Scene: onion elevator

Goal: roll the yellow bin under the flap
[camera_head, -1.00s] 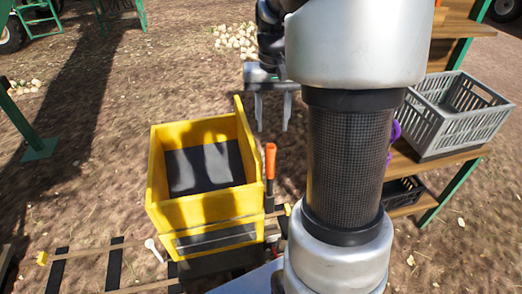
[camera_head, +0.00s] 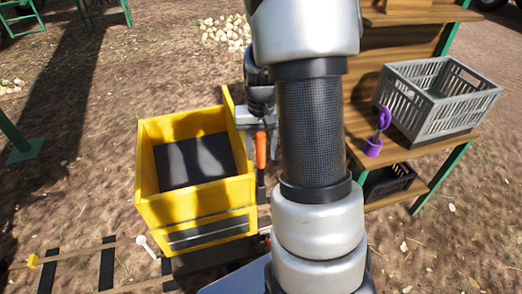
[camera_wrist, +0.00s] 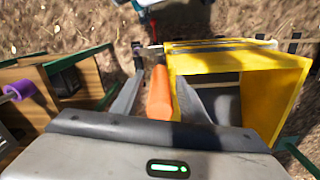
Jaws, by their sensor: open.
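The yellow bin (camera_head: 195,210) stands upright and open at the top on the left of the head view, with a dark floor inside. It also shows at the right of the wrist view (camera_wrist: 290,100). A lever with an orange handle (camera_head: 261,150) stands close to the bin's right side. My gripper (camera_wrist: 158,95) is open, with the orange handle (camera_wrist: 160,92) showing between its two fingers in the wrist view. I cannot tell whether the fingers touch it. In the head view the fingertips are mostly hidden. I cannot make out the flap.
Wooden rails with dark sleepers (camera_head: 107,262) run at the lower left, with a yellow end block (camera_head: 33,261). A wooden shelf (camera_head: 440,150) on the right holds a grey crate (camera_head: 435,100), a purple object (camera_head: 373,147) and a black crate (camera_head: 388,183). Onions (camera_head: 226,30) lie behind.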

